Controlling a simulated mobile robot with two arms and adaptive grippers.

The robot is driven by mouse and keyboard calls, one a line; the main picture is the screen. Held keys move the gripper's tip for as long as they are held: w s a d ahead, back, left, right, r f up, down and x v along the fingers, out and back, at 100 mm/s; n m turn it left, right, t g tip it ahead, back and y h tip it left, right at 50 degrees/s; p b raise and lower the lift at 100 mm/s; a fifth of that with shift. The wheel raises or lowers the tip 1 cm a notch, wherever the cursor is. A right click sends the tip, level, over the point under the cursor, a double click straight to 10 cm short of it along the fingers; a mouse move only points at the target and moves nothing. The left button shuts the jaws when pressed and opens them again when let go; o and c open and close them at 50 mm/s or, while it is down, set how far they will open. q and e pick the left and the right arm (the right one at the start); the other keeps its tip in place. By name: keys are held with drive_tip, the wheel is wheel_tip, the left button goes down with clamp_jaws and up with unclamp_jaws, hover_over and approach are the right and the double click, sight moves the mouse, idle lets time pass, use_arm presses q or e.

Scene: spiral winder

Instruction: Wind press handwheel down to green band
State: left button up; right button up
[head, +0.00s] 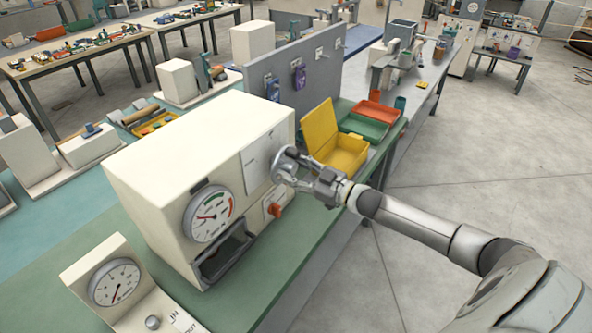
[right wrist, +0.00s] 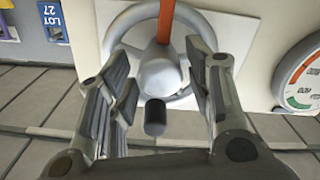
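The press is a large cream box (head: 165,150) on the green bench top. Its grey handwheel (head: 281,163) is on the front face, partly hidden by my right gripper (head: 296,169). In the right wrist view the handwheel (right wrist: 128,23) shows a domed hub, an orange-red stripe and a dark knob (right wrist: 155,117). My right gripper (right wrist: 163,75) is open, its fingers apart on either side of the hub and knob; contact cannot be told. The press gauge (head: 209,216) has a red needle pointing left. Its green band is at upper right, beside a red band. My left gripper is out of view.
A red-orange knob (head: 275,210) and a dark recess (head: 226,254) are on the press front. An open yellow box (head: 345,154) stands close beside my right gripper. A second gauge unit (head: 115,283) stands at front left. The floor at right is clear.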

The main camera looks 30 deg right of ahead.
drive_tip(key=shift+o, duration=0.2)
drive_tip(key=v, duration=1.2)
idle(0.6)
